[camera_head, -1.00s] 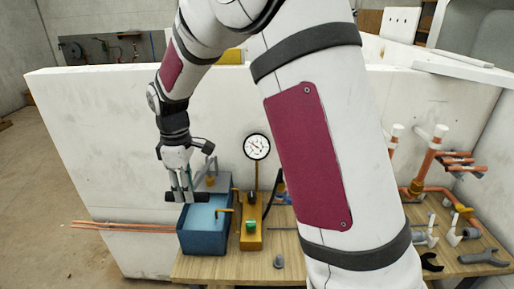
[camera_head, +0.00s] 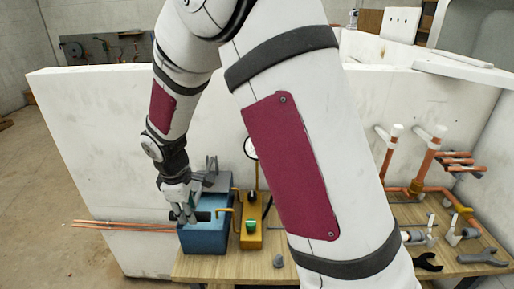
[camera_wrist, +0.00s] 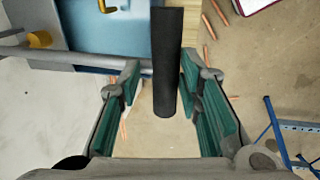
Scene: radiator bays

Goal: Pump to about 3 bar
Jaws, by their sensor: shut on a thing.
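The test pump has a blue water tank (camera_head: 205,241) on the bench and a yellow body (camera_head: 251,241) with a green knob (camera_head: 250,226) beside it. My gripper (camera_head: 187,213) is low over the tank, shut on the black handle grip (camera_head: 203,216) of the pump lever. In the wrist view the black grip (camera_wrist: 166,60) lies between my two teal-padded fingers, and the grey lever rod (camera_wrist: 60,55) runs off to the left. The round white gauge (camera_head: 249,148) is mostly hidden behind my arm, and its needle cannot be read.
Copper pipes (camera_head: 130,227) stick out left of the tank. Copper pipework with valves (camera_head: 417,187) stands at the right. Wrenches (camera_head: 484,257) and fittings lie on the wooden bench (camera_head: 235,268). A white wall (camera_head: 95,150) stands behind.

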